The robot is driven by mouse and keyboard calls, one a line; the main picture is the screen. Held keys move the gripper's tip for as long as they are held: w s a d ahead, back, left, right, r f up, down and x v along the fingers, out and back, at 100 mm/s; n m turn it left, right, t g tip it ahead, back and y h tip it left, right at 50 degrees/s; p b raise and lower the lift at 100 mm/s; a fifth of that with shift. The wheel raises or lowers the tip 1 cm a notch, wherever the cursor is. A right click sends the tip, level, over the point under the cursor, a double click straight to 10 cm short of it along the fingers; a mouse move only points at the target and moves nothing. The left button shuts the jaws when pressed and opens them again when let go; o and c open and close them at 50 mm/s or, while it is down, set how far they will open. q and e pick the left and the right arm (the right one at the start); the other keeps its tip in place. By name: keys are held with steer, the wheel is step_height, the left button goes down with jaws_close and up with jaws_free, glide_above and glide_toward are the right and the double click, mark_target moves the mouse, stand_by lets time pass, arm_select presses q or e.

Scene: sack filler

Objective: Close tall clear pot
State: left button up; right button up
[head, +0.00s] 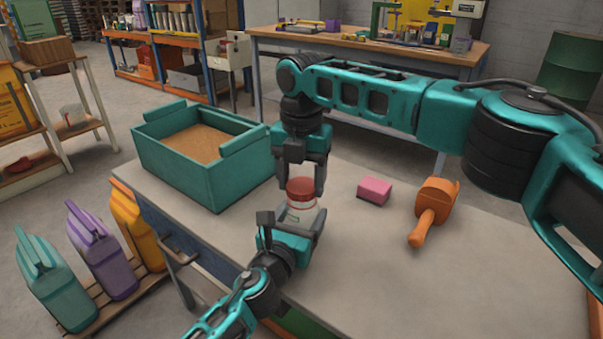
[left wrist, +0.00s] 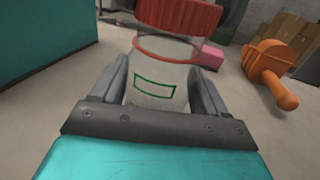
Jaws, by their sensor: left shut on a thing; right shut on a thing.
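The tall clear pot (head: 301,212) stands upright near the middle of the table, with a red lid (head: 300,187) at its top. My left gripper (head: 291,232) is shut around the pot's body from the front. In the left wrist view the pot (left wrist: 157,80) shows between the fingers, with a green rectangle outline on its side and a red ring below the lid (left wrist: 180,16). My right gripper (head: 302,172) comes from above and is shut on the red lid. A narrow gap shows between lid and ring in the left wrist view; whether the lid is seated I cannot tell.
A teal bin (head: 177,178) of brown grain stands at the table's left. A pink block (head: 374,190) and an orange scoop (head: 434,208) lie to the right. The table's right front (head: 450,285) is clear. Coloured jugs (head: 104,250) stand on a pallet at lower left.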

steer(key=shift+f, duration=0.55)
stand_by(0.4)
